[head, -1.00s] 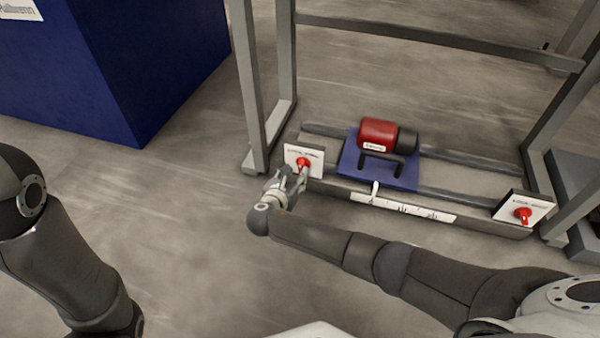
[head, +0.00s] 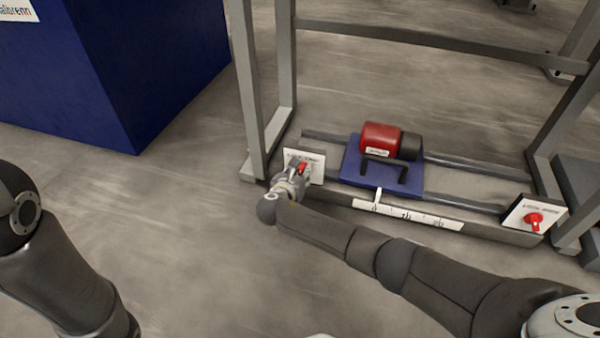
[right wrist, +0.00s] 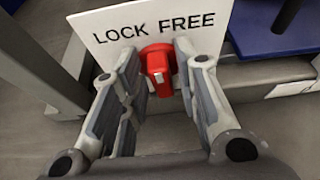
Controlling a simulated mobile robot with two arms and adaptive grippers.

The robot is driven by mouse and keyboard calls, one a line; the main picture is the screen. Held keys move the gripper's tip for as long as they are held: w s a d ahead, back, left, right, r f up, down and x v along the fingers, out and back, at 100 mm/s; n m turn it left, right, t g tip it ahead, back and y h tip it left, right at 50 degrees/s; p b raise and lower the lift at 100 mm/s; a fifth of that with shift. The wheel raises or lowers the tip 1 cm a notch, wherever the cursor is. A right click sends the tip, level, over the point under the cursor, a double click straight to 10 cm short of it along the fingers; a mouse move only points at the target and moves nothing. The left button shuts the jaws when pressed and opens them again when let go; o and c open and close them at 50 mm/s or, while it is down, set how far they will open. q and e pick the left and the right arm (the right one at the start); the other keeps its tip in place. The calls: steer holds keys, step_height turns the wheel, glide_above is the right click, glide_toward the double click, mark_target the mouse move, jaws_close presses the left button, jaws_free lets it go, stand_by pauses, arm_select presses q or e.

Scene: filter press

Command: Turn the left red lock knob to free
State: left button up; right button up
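The left red lock knob (right wrist: 157,66) sits on a white plate (right wrist: 100,28) lettered LOCK and FREE; the plate also shows in the head view (head: 318,163). The knob's handle points downward in the right wrist view, below the gap between the two words. My right gripper (head: 297,177) is at this knob and partly hides it in the head view. In the right wrist view its fingers (right wrist: 160,75) stand on either side of the handle, apart, with small gaps visible. My left arm shows at the left edge, but its gripper is out of view.
A second red knob (head: 534,221) is on a plate at the rail's right end. Between them, a blue carriage (head: 350,170) carries a red and black motor (head: 380,138). A grey frame post (head: 247,85) stands left of the left plate. A blue cabinet (head: 150,70) is farther left.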

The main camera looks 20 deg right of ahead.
steer(key=shift+r, duration=0.1)
jaws_close()
steer(key=shift+d, duration=0.1)
